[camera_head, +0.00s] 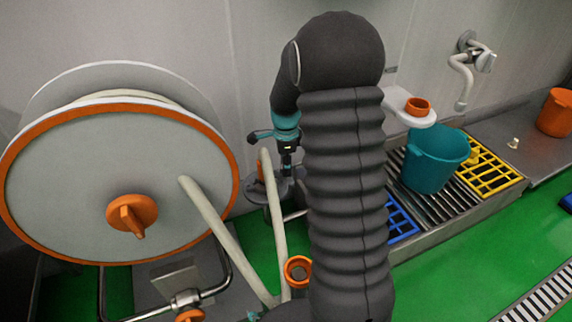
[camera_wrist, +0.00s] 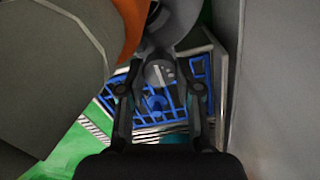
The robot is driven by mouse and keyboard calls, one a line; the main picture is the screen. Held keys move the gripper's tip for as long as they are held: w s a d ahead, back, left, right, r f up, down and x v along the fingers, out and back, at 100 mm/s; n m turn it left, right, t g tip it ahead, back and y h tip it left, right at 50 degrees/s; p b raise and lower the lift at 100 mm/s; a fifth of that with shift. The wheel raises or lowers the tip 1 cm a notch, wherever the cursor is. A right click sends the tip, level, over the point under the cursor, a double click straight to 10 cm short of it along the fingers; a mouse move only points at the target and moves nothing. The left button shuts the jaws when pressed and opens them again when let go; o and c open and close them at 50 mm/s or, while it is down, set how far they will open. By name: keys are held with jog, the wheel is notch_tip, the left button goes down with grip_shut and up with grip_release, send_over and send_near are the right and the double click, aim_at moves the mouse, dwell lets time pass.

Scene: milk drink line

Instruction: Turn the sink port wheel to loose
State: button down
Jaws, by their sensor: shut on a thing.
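My gripper (camera_head: 287,168) points down beside the right edge of the big hose reel, partly hidden by my own arm. Just below it is a small grey wheel-like part (camera_head: 268,190), which I take as the sink port wheel; an orange piece (camera_head: 262,172) shows by it. In the wrist view my gripper (camera_wrist: 160,80) has its fingers on both sides of a grey part (camera_wrist: 158,72), closed on it. The fingertip contact is only partly clear. Whether the wheel is at loose or tight cannot be read.
The hose reel (camera_head: 70,190) with an orange rim stands close at left, its pale hose (camera_head: 275,220) hanging near my gripper. A teal bucket (camera_head: 432,165), a yellow grid (camera_head: 490,170) and a blue grid (camera_head: 402,222) lie at right. Green floor (camera_head: 450,262) is clear in front.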

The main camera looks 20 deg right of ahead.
jog(key=shift+n, duration=0.3)
jog(key=n+p, duration=0.2)
jog(key=n, duration=0.3)
jog(key=shift+n, duration=0.4)
jog(key=n+p, duration=0.1)
jog(key=n, duration=0.4)
jog(key=n+p, duration=0.1)
jog(key=n, duration=0.5)
jog(key=shift+w+n, duration=0.1)
jog(key=shift+n, duration=0.2)
jog(key=n, duration=0.5)
jog(key=shift+a+n, duration=0.1)
jog(key=shift+n, duration=0.3)
jog(key=shift+p, duration=0.3)
jog(key=c, duration=0.8)
grip_release()
